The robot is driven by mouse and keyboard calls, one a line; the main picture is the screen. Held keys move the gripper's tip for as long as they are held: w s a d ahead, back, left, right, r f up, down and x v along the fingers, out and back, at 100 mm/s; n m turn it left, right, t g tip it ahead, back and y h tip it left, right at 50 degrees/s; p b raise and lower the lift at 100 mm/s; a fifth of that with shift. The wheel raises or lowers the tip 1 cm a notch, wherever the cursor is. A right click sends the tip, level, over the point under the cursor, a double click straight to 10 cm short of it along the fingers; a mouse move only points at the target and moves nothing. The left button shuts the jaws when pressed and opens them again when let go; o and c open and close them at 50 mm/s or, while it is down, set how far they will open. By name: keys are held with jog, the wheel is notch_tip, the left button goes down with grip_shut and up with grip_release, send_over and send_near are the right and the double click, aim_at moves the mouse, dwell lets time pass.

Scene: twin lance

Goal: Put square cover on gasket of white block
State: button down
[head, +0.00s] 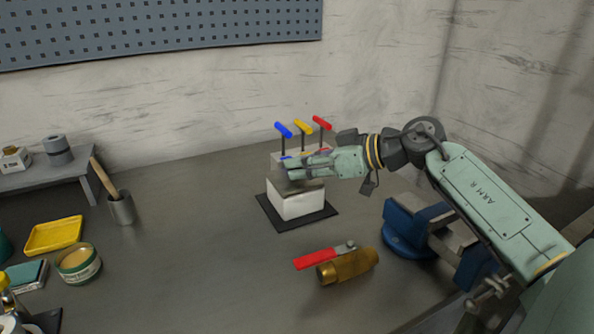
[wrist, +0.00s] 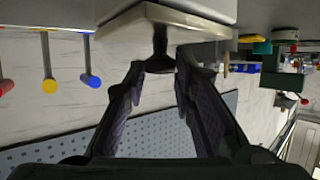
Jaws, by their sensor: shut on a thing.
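The white block (head: 298,204) stands on a dark mat (head: 275,220) in the middle of the bench. My gripper (head: 295,170) reaches in from the right, level, just above the block's top. In the wrist view, which looks upside down, my gripper (wrist: 160,65) is shut on the dark knob of the square cover (wrist: 180,22). The cover is a flat, light metal plate lying close against the white block (wrist: 215,6). I cannot tell whether it touches the block or is fully aligned with it. The gasket is hidden.
T-handled rods in blue (head: 283,129), yellow (head: 303,126) and red (head: 322,122) stand behind the block. A blue vise (head: 405,232) is to the right.

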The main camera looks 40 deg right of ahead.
jog(key=shift+s+r, duration=0.1)
jog(key=c, duration=1.3)
grip_release()
jog(key=shift+c, duration=0.2)
jog(key=shift+r+p, duration=0.1)
jog(key=shift+p, duration=0.2)
